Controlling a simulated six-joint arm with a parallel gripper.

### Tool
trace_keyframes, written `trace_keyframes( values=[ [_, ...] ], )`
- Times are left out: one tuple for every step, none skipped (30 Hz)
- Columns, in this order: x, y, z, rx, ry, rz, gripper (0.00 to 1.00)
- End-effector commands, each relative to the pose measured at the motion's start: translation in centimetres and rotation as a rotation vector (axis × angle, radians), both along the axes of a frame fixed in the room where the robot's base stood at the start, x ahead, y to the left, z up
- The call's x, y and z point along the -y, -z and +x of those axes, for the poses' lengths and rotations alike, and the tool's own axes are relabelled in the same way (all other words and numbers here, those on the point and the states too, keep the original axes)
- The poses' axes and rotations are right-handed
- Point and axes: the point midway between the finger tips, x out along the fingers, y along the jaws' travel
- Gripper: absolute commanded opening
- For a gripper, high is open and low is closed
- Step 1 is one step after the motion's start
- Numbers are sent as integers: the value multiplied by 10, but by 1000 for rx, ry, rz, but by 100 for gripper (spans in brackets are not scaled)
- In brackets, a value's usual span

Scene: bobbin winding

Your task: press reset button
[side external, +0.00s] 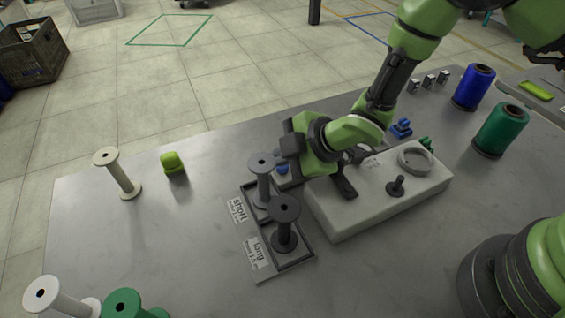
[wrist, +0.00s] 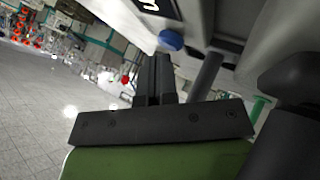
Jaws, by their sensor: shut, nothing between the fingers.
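The blue button shows in the wrist view (wrist: 171,40), just beyond and slightly right of my fingertips (wrist: 160,58). My fingers are together and empty. The tips look very close to the button, but I cannot tell whether they touch it.
Two dark spools (side external: 284,222) (side external: 261,180) stand in the labelled tray (side external: 297,264) close beside my gripper. A black knob (side external: 396,186) and a ring (side external: 416,158) are on the machine. A cream spool (side external: 117,173) and green block (side external: 173,163) stand left.

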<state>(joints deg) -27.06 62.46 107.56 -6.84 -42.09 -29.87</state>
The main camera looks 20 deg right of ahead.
Motion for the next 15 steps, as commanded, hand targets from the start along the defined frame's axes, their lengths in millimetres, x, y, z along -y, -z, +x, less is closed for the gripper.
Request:
trace_keyframes(
  values=[
    [0,1,0,0,1,-1,0],
    [0,1,0,-1,0,-1,0],
    [0,2,0,-1,0,-1,0],
    [0,2,0,-2,1,0,0],
    [0,3,0,-2,1,0,0],
    [0,3,0,-2,1,0,0],
    [0,4,0,-2,1,0,0],
    [0,4,0,-2,1,0,0],
    [0,5,0,-2,1,0,0],
    [0,5,0,-2,1,0,0],
    [0,6,0,-1,0,0,0],
    [0,6,0,-1,-1,0,0],
    [0,7,0,-1,-1,0,0],
    [0,7,0,-1,-1,0,0],
    [0,8,0,-1,-1,1,0]
  ],
)
